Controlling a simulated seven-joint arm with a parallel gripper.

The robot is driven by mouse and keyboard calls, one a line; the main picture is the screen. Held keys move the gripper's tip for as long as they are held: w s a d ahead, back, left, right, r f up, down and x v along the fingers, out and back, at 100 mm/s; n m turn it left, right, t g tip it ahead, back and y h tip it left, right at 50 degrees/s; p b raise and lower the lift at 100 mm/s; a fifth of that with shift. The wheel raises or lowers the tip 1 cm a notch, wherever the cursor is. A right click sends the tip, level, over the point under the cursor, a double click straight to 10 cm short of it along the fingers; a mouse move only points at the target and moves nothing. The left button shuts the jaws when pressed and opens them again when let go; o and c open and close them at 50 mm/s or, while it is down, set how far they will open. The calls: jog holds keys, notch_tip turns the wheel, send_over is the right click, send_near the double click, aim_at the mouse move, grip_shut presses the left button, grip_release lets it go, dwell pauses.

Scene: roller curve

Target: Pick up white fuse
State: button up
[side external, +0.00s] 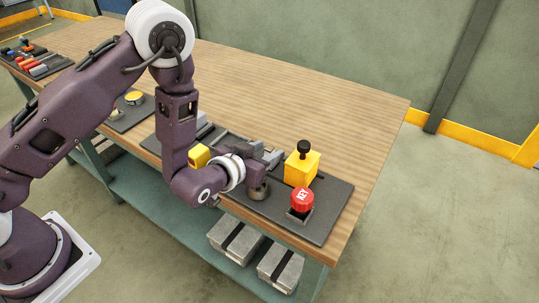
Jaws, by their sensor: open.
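I cannot make out a white fuse for certain in the side external view. Small red, blue and pale pieces (38,68) lie on a dark mat at the table's far left end, too small to tell apart. My gripper (268,154) is open, with grey fingers pointing right. It is over the dark panel (318,222) at the table's right end, left of the yellow block. No held object can be made out between the fingers. My arm hides part of the table behind it.
A yellow block with a black knob (301,167) and a red knob (302,199) stand on the right panel. A yellow button (134,97) sits further left. Grey metal boxes (281,268) rest on the lower shelf. The wooden tabletop's back half (300,105) is clear.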

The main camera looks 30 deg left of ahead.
aim_at(271, 148)
jog(key=x, duration=0.5)
jog(key=shift+w+a+f, duration=0.15)
jog(key=shift+w, duration=0.05)
grip_shut()
